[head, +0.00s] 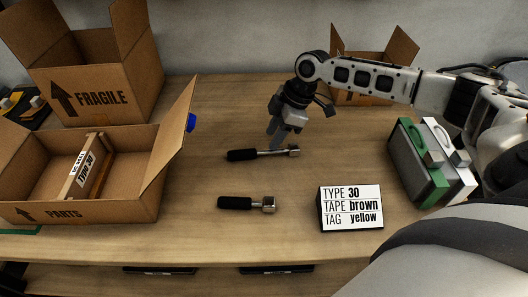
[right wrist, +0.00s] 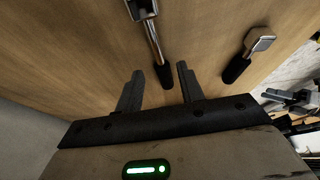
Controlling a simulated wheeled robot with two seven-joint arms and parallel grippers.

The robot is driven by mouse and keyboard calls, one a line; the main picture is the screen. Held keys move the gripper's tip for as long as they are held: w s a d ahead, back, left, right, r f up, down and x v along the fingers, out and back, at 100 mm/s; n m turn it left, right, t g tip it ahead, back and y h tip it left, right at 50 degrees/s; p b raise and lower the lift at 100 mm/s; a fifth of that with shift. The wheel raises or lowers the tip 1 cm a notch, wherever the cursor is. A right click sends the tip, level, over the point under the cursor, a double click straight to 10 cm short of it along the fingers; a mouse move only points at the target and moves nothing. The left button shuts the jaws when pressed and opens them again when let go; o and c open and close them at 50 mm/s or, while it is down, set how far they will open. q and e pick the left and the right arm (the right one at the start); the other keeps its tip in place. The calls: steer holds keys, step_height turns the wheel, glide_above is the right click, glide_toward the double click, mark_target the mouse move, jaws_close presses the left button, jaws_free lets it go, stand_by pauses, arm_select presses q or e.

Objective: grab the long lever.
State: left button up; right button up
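The long lever (head: 275,153) lies on the table, with a black grip at its left end and a metal shaft and head to the right. A shorter lever (head: 240,203) with a black grip and square metal head lies nearer the front. My right gripper (head: 275,143) points down just above and behind the long lever. In the right wrist view my right gripper (right wrist: 160,69) is open and empty, with the black grip end of the long lever (right wrist: 155,40) appearing between its fingertips. The short lever (right wrist: 242,58) lies to the right there. My left gripper is out of view.
An open PARTS box (head: 85,208) holding a wooden piece and a FRAGILE box (head: 100,98) stand at left. A label block (head: 350,208) sits front right, beside green and white cases (head: 418,165). Another open box (head: 365,98) stands behind my right arm.

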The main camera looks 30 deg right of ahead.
mark_target(266, 151)
steer(key=x, duration=0.5)
steer(key=shift+d+f, duration=0.1)
steer(key=shift+f, duration=0.15)
steer(key=shift+r, duration=0.1)
jaws_close()
